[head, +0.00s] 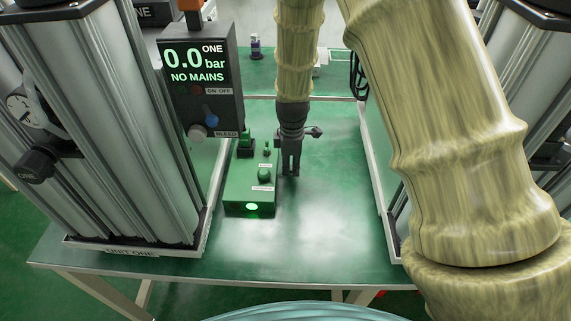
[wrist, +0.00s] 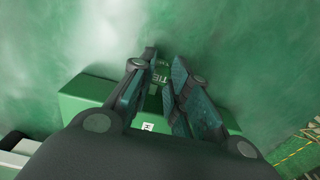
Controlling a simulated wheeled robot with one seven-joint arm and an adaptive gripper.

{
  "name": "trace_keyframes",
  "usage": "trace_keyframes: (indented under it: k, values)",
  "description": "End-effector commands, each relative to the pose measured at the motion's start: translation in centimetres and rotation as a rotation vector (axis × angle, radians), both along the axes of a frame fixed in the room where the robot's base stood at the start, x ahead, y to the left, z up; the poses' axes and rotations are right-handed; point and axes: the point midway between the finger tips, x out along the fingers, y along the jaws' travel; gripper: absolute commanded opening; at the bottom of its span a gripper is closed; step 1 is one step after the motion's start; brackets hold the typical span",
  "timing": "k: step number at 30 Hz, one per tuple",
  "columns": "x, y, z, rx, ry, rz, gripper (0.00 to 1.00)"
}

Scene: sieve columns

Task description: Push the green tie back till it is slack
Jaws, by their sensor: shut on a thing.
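My gripper (head: 291,170) points down over the green bench, close to the right side of a green box. In the wrist view my gripper (wrist: 164,62) has its two fingers on either side of a narrow green piece with pale letters that seem to read TIE. I take this piece as the green tie (wrist: 162,76), and the fingers are shut on it. Most of the tie is hidden by the fingers, and I cannot make it out in the head view. Whether it is taut or slack cannot be told.
The green box (head: 249,205) has knobs, small labels and a lit green lamp. A control panel (head: 200,75) reads 0.0 bar, NO MAINS. A metal sieve column (head: 125,150) stands at left, another at right beyond my arm. The bench (head: 320,225) is clear in front.

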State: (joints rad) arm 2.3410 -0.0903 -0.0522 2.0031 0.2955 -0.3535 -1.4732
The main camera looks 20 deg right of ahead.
Motion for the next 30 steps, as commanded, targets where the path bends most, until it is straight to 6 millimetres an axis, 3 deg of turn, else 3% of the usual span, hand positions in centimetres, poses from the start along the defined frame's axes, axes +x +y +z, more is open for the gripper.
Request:
trace_keyframes:
  k: [9, 10, 13, 14, 24, 30]
  values:
    - [-0.1, -0.6, 0.1, -0.001, -0.003, -0.014, 0.00]
    - [-0.1, -0.6, 0.1, -0.001, -0.003, -0.014, 0.19]
    - [-0.1, -0.5, 0.0, -0.001, -0.002, -0.013, 0.37]
    - [-0.1, -0.5, 0.0, -0.001, -0.002, -0.013, 0.39]
    - [-0.1, -0.5, 0.2, -0.001, -0.002, -0.013, 0.39]
    - [0.0, -0.5, 1.8, 0.000, -0.005, -0.014, 0.39]
